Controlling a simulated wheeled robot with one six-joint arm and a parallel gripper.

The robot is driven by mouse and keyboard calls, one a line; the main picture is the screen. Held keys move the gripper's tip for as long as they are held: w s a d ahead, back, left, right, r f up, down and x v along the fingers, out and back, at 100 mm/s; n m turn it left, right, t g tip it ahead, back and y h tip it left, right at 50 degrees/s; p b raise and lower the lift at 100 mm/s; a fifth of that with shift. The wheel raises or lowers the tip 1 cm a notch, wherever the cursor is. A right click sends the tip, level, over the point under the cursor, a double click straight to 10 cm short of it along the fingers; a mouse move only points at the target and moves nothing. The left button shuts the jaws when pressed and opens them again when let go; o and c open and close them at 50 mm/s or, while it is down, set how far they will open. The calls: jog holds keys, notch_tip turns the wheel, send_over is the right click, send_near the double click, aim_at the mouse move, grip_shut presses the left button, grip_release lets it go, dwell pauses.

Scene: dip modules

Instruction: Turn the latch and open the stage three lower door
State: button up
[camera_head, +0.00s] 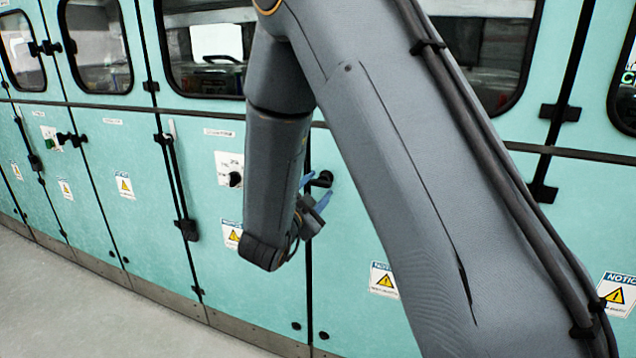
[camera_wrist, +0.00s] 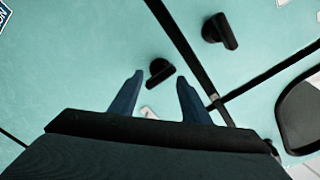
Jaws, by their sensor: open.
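The lower teal door (camera_head: 345,250) behind my arm stands flush with its neighbours and looks shut. Its black latch (camera_head: 324,178) is near the door's upper left edge, and the same latch (camera_wrist: 160,72) shows in the wrist view. My gripper (camera_head: 314,190) is open, with its two blue fingers pointing at this door. In the wrist view my gripper (camera_wrist: 160,80) has one finger on each side of the latch. I cannot tell whether either finger touches it. My arm hides much of the door in the head view. I cannot read any stage number.
A second black latch (camera_wrist: 219,32) sits across the dark seam, on the adjoining door; it shows in the head view (camera_head: 235,179) too. Windowed upper doors (camera_head: 208,45) run above. Black hinges (camera_head: 187,229) stick out. Grey floor (camera_head: 90,310) is clear at lower left.

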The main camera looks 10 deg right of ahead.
aim_at(319, 185)
jog(key=shift+x, duration=2.1)
jog(key=shift+c, duration=0.4)
